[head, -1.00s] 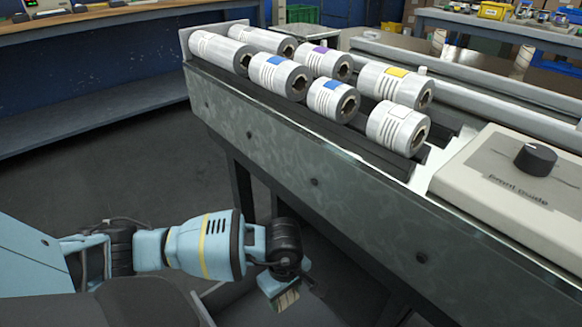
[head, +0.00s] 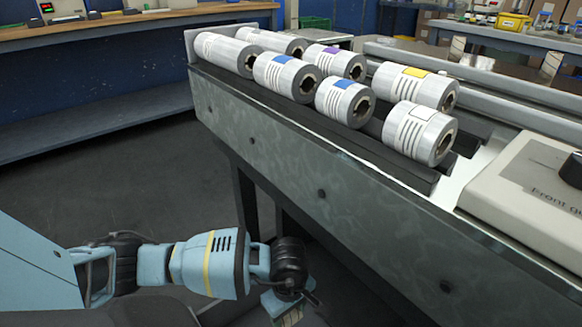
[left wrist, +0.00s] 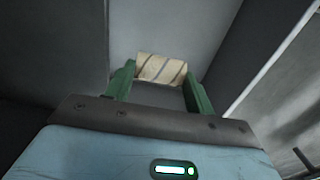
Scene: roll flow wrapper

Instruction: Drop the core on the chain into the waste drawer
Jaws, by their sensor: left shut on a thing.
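My left gripper (head: 284,304) hangs low at the bottom of the head view, beside the machine's side panel. In the left wrist view its green fingers (left wrist: 160,80) are shut on a short beige core (left wrist: 161,69) with darker slanted stripes. The core spans between the fingertips. In the head view it is a small pale patch (head: 291,319) at the lower edge, partly cut off. Below it the wrist view shows a plain grey surface between darker walls; I cannot tell for sure whether this is the waste drawer. My right gripper is not in view.
The machine's long metal side panel (head: 290,170) runs beside my arm. Several labelled film rolls (head: 428,133) lie on its top rails. A beige control box (head: 525,190) is at the right. A wooden bench (head: 110,27) stands at the back left, with open floor before it.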

